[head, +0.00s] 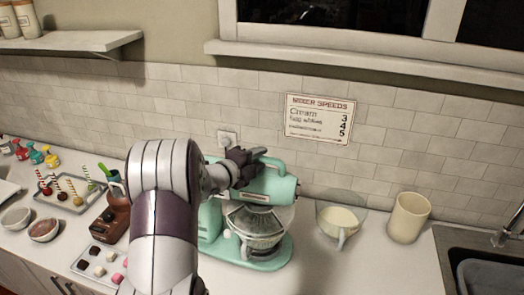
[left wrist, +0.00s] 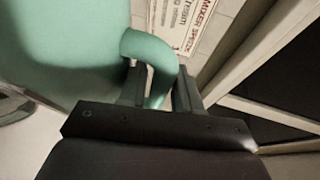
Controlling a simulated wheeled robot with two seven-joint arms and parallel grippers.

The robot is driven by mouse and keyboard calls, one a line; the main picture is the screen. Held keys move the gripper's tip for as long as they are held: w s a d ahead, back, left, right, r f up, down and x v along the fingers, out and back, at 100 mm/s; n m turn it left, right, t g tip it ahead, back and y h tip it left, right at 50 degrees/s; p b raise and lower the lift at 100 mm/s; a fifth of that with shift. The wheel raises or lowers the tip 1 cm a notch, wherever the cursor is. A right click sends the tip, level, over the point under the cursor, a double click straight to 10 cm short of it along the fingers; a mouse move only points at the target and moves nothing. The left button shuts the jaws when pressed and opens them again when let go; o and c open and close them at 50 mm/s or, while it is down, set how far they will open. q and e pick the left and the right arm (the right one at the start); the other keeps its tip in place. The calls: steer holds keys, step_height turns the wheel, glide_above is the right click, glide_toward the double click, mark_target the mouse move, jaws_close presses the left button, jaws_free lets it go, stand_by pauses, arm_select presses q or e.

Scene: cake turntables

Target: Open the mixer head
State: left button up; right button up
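The mint-green stand mixer (head: 268,186) stands on the counter near the middle of the head view. Its head is down over the clear bowl (head: 257,222), which holds something pale. My left gripper (head: 252,157) is at the top of the mixer head. In the left wrist view, a curved green handle (left wrist: 160,50) passes between the fingers of my left gripper (left wrist: 160,88), which look closed around it. The mixer head (left wrist: 60,45) fills the upper left there. My left arm hides part of the counter left of the mixer. My right gripper is out of view.
A bowl of pale batter (head: 341,221) and a cream canister (head: 409,217) stand right of the mixer. The sink (head: 480,262) is at far right. Trays of cake pops (head: 70,190) and small cubes (head: 100,262) lie left. A speeds sign (head: 319,118) hangs behind.

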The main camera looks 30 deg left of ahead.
arm_select(q)
steer(key=shift+w+d, duration=0.65)
steer(key=shift+w, duration=0.3)
steer(key=shift+a+f, duration=0.2)
steer(key=shift+a, duration=0.15)
jaws_close()
steer(key=shift+a+r+p, duration=0.25)
steer(key=shift+r+p, duration=0.15)
steer(key=shift+r, duration=0.1)
steer(key=s+a+r+n+t, duration=0.2)
steer(key=a+r+n, duration=0.2)
steer(key=a, duration=0.5)
steer(key=s+a+r+n+t, duration=0.2)
steer(key=a+r+n, duration=0.3)
steer(key=a, duration=0.4)
steer(key=shift+s+r+n+t+h+p, duration=0.2)
steer(key=shift+r+n+t+h+p, duration=0.1)
steer(key=shift+r+h, duration=0.1)
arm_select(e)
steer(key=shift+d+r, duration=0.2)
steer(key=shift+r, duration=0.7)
